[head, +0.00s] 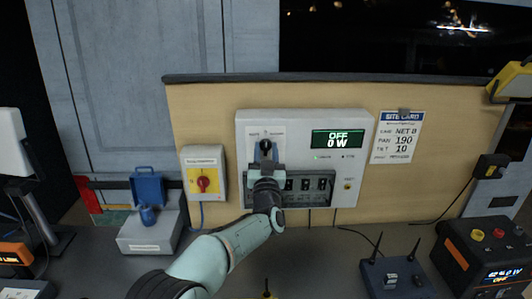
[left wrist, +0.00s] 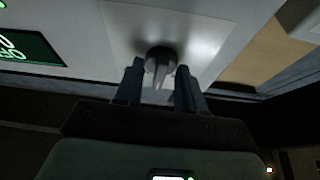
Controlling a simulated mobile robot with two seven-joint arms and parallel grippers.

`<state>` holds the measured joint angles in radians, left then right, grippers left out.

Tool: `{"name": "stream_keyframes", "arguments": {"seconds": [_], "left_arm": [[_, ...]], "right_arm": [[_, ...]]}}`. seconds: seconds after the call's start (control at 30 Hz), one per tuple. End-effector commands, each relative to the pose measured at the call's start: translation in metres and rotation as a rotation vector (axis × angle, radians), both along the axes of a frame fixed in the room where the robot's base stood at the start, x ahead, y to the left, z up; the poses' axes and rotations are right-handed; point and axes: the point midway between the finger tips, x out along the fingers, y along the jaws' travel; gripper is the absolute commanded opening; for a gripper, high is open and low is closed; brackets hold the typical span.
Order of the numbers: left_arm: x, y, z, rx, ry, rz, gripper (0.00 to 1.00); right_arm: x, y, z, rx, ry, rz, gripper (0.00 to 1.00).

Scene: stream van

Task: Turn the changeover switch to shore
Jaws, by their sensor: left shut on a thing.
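The changeover switch (head: 265,144) is a dark rotary knob at the upper left of a white wall panel (head: 307,118). Its small position labels are too blurred to read for sure. The panel's green display (head: 337,138) reads OFF, 0 W. My left gripper (head: 264,154) is at the knob and shut on it. In the left wrist view the knob (left wrist: 160,55) sits between the two fingertips of my left gripper (left wrist: 160,75). The gripper partly hides the knob, and its exact pointing is hard to tell. My right gripper is out of view.
Left of the panel is a yellow-and-white box with a red rotary switch (head: 204,184). Below the knob is a row of dark breakers (head: 306,184). A site card (head: 398,138) hangs at right. A router with antennas (head: 392,277) and an orange-black power unit (head: 485,256) stand on the desk.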

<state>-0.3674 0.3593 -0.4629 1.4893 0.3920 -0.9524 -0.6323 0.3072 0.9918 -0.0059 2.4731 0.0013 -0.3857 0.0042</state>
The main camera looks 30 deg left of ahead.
Motion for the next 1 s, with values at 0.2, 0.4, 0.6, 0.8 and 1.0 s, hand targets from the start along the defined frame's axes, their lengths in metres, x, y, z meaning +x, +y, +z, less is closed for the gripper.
{"name": "stream_keyframes", "arguments": {"seconds": [0.2,0.4,0.6,0.8,1.0], "left_arm": [[-0.0010,0.0013,0.0000,0.114,0.068,0.001,0.09],[-0.0014,0.0018,0.0004,0.261,0.158,0.000,0.09],[-0.0015,0.0024,0.0011,0.404,0.247,0.001,0.09],[-0.0016,0.0026,0.0018,0.520,0.317,0.001,0.09],[-0.0017,0.0027,0.0021,0.595,0.364,0.001,0.09]], "right_arm": [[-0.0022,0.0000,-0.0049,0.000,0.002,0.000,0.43],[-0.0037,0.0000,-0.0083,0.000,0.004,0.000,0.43],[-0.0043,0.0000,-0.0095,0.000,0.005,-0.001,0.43],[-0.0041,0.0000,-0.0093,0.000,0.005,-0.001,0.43],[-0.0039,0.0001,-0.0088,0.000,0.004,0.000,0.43]]}}
